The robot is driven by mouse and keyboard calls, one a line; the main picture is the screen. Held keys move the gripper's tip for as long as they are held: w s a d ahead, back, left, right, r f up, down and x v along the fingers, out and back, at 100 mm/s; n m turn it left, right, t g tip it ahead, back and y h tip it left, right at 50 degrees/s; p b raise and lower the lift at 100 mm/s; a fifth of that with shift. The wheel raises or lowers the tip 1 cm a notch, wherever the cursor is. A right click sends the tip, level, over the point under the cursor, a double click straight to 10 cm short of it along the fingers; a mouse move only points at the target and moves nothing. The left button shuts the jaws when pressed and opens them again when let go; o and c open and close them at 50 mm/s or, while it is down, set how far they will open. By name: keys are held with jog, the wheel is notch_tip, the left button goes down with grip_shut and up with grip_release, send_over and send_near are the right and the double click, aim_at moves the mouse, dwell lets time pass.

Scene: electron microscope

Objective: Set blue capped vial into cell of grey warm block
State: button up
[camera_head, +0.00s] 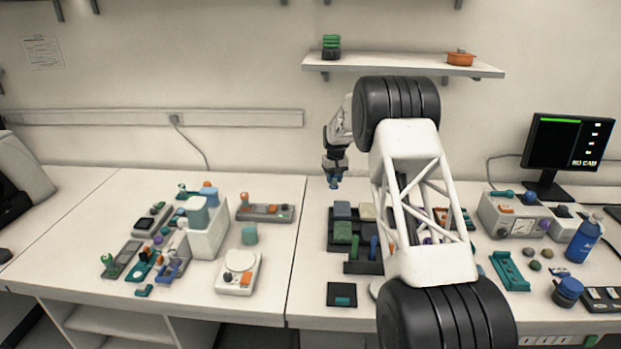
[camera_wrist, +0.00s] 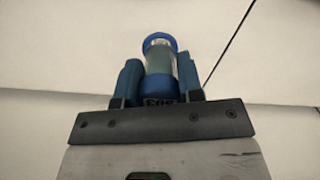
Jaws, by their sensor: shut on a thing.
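My gripper (camera_wrist: 160,80) is shut on the blue capped vial (camera_wrist: 160,62) in the wrist view. The vial is clear with greenish contents and blue at both ends, and sits between the two blue fingers. In the head view my gripper (camera_head: 334,182) hangs above the back of the bench, near the table seam; the vial is too small there to tell from the blue fingers. A long grey block (camera_head: 268,213) with an orange part and a green light lies left of it. It may be the warm block, but its cells are too small to make out.
A dark rack (camera_head: 350,265) with green blocks stands below my arm. A white bin (camera_head: 208,238) and several small tools crowd the left bench. A white scale (camera_head: 237,272) stands in front. A shelf (camera_head: 400,66) hangs behind. A blue bottle (camera_head: 583,240) stands at right.

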jog(key=s+d+m, duration=0.1)
jog(key=d+m, duration=0.1)
jog(key=d, duration=0.6)
jog(key=s+a+r+n, duration=0.1)
jog(key=s+a+n, duration=0.1)
jog(key=a, duration=1)
jog(key=s+a+r+n, duration=0.1)
jog(key=s+a+n, duration=0.2)
jog(key=a, duration=0.9)
jog(key=s+a+r+n, duration=0.1)
jog(key=s+a+n, duration=0.2)
jog(key=a, duration=0.9)
jog(key=shift+s+a, duration=0.15)
jog(key=shift+s, duration=1.05)
jog(key=shift+f, duration=0.3)
jog(key=shift+f, duration=2.85)
jog(key=shift+f, duration=0.5)
jog(key=o, duration=1)
